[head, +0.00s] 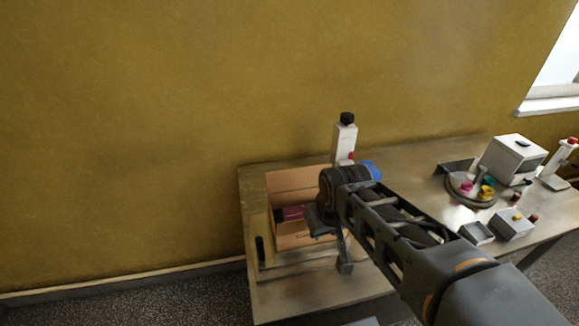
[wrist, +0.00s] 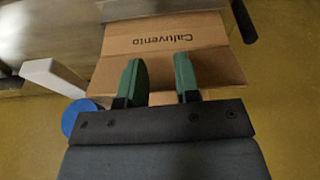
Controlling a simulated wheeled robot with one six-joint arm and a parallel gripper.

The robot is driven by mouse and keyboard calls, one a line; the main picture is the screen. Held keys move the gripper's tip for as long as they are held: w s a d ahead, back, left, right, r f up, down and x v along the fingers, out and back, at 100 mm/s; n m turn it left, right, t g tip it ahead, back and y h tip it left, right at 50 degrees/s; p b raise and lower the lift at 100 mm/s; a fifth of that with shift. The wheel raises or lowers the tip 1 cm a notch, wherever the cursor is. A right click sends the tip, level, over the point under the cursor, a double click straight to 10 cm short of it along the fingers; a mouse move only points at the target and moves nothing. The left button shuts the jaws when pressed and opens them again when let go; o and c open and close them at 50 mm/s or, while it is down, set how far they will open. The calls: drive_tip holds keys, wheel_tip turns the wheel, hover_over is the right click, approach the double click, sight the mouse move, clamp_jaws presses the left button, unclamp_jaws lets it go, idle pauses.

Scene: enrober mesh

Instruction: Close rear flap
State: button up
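An open cardboard box (head: 290,183) stands at the left end of the table in the head view. Its rear flap (head: 292,180) stands up at the back, towards the wall. A dark pink item (head: 292,213) shows inside, partly behind my arm. My gripper is over the box's right part, its fingers mostly hidden in the head view. In the wrist view my gripper (wrist: 158,62) has two green fingers apart, with nothing held between them. Brown cardboard (wrist: 165,42) printed "Caluvento" lies beyond the fingertips; whether they touch it I cannot tell.
A white dispenser with a black cap (head: 345,137) and a blue round object (head: 372,170) stand right of the box. A dark bar (head: 260,251) is at its left. A turntable (head: 473,188) and several small boxes are farther right. The yellow wall is close behind.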

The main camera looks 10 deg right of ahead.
drive_tip(key=w+r+n+g+p, duration=0.25)
drive_tip(key=w+r+n, duration=0.6)
drive_tip(key=w, duration=0.45)
drive_tip(key=r+n+g, duration=0.2)
drive_tip(key=n+g, duration=0.1)
drive_tip(key=n, duration=0.4)
hover_over(300, 177)
drive_tip(key=w, duration=0.2)
drive_tip(key=shift+n, duration=0.85)
drive_tip(key=x, duration=0.4)
drive_tip(key=p+x, duration=0.1)
drive_tip(key=x, duration=0.4)
drive_tip(key=w+p+x, duration=0.1)
drive_tip(key=x, duration=0.4)
drive_tip(key=shift+f, duration=0.25)
clamp_jaws()
